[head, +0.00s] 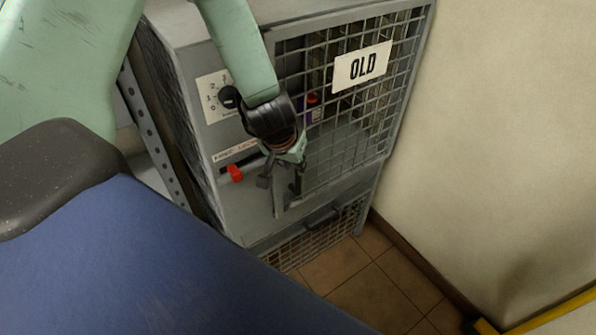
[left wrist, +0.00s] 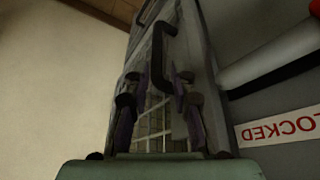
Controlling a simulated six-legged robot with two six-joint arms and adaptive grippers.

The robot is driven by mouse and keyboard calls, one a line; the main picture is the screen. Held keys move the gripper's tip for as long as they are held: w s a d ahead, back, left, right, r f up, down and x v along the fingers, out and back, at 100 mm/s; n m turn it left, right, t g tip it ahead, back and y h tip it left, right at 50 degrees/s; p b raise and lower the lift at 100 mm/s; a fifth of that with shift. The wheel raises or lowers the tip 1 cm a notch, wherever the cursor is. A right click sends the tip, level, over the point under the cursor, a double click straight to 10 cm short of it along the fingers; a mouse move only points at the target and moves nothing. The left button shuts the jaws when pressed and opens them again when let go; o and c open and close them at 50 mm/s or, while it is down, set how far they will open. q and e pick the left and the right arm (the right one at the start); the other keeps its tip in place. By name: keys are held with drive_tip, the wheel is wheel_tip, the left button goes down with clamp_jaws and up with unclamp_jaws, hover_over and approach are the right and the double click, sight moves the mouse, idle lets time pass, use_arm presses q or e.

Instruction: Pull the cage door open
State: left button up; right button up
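The cage door (head: 345,142) is a grey mesh door with an "OLD" sign (head: 362,66) on the front of a grey cabinet. It looks shut, though its left edge is partly hidden by my arm. My left gripper (head: 281,186) is in front of the door's lower left part. In the left wrist view its two fingers (left wrist: 158,100) stand apart, with mesh visible between them. A dark bar handle (left wrist: 162,50) lies just beyond and between the fingertips; I cannot tell whether they touch it. My right gripper is not in view.
A red-tipped bolt (head: 236,173) and a rotary dial (head: 229,97) are left of the door. A "LOCKED" label (left wrist: 280,128) shows upside down in the left wrist view. A lower mesh compartment has its own handle (head: 322,216). A wall (head: 500,130) stands close on the right; tiled floor (head: 365,285) is in front.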

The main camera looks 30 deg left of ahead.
sight(297, 175)
use_arm(q)
drive_tip(key=b+x, duration=0.1)
drive_tip(key=x, duration=0.2)
drive_tip(key=b+x, duration=0.2)
drive_tip(key=x, duration=0.1)
drive_tip(key=shift+s+d+f, duration=0.15)
drive_tip(key=shift+d+f, duration=0.05)
drive_tip(key=shift+d, duration=0.05)
drive_tip(key=shift+a+f, duration=0.1)
drive_tip(key=shift+f, duration=0.15)
drive_tip(key=shift+f+b, duration=0.1)
drive_tip(key=shift+b, duration=0.2)
drive_tip(key=shift+w, duration=0.25)
drive_tip(key=shift+c, duration=0.9)
clamp_jaws()
